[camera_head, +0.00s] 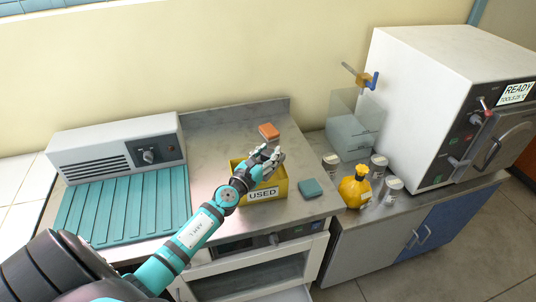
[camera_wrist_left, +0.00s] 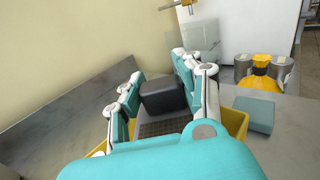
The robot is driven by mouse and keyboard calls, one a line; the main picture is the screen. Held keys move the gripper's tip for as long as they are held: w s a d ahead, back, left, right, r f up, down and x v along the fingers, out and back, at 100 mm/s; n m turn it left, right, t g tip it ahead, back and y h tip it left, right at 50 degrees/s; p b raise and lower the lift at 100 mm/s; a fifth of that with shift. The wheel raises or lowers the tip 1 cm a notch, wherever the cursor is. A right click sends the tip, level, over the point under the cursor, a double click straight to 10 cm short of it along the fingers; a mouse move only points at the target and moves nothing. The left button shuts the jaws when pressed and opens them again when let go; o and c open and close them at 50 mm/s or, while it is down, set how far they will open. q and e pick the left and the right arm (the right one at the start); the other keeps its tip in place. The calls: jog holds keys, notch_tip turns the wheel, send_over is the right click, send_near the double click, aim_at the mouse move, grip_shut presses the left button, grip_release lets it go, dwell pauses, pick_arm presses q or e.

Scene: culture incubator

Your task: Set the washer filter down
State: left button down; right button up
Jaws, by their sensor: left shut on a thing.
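My left gripper (camera_head: 264,158) is over the yellow bin (camera_head: 264,192) labelled USED, reaching in from the left. In the left wrist view, the gripper (camera_wrist_left: 162,88) is shut on a dark block (camera_wrist_left: 163,97) between its teal and white fingers. This block seems to be the washer filter, though its shape is partly hidden by the fingers. The bin's yellow wall (camera_wrist_left: 236,124) shows beside and below the fingers. I cannot tell whether the block touches the bin. My right gripper is not in view.
An orange block (camera_head: 269,131) lies behind the bin and a teal block (camera_head: 311,188) lies to its right. A grey unit with a ribbed teal mat (camera_head: 125,210) is at left. A yellow bottle (camera_head: 354,190), jars, a clear box (camera_head: 352,135) and a white incubator (camera_head: 430,100) are at right.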

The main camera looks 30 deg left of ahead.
pick_arm(q)
jog(key=c, duration=0.9)
grip_release()
jog(key=shift+f, duration=0.2)
jog(key=shift+s, duration=0.35)
jog(key=s+b, duration=0.1)
jog(key=s, duration=0.7)
jog(key=s+b, duration=0.2)
jog(key=s, duration=0.6)
jog(key=shift+s+r, duration=0.2)
jog(key=shift+s, duration=0.2)
